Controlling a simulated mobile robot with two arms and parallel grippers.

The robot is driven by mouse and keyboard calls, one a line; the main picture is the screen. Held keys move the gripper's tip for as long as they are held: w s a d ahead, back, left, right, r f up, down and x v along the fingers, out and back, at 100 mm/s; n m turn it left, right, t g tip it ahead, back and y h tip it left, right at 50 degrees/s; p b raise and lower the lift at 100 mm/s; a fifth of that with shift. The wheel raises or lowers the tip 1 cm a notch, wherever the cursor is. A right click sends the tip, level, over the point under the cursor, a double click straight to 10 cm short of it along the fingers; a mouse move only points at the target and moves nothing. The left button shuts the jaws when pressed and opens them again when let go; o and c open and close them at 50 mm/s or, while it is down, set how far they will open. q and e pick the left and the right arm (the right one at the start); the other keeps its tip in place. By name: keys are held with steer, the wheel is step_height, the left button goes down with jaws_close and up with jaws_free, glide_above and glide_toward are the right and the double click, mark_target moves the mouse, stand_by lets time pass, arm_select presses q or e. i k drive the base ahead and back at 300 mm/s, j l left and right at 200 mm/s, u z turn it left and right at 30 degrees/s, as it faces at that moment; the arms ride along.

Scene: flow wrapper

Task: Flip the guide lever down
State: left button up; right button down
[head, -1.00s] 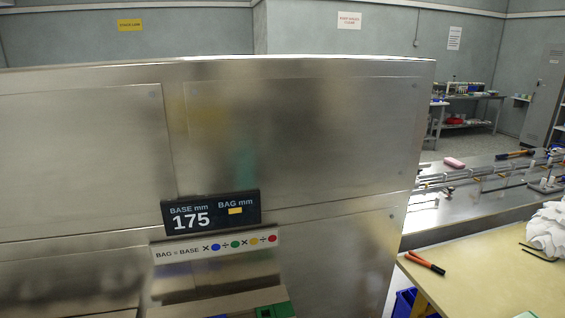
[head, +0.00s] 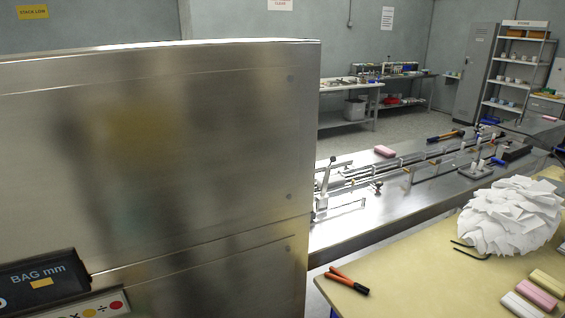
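A metal lever-like part (head: 327,174) stands roughly upright at the near left end of the conveyor, close to the steel cabinet's right edge. It may be the guide lever, but it is small and I cannot tell for sure. Long guide rails (head: 385,170) run along the conveyor bed (head: 352,228) away from it. Neither of my grippers is in view.
The large steel cabinet (head: 170,150) fills the left. A pink block (head: 385,151) and a dark-orange tool (head: 446,136) lie on the conveyor.

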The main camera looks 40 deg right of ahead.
mark_target(327, 168)
steer(key=l+z, duration=0.2)
steer(key=z, duration=0.25)
steer(key=i+l+z, duration=0.1)
steer(key=z, duration=0.4)
steer(key=i+l+z, duration=0.1)
steer(key=z, duration=0.35)
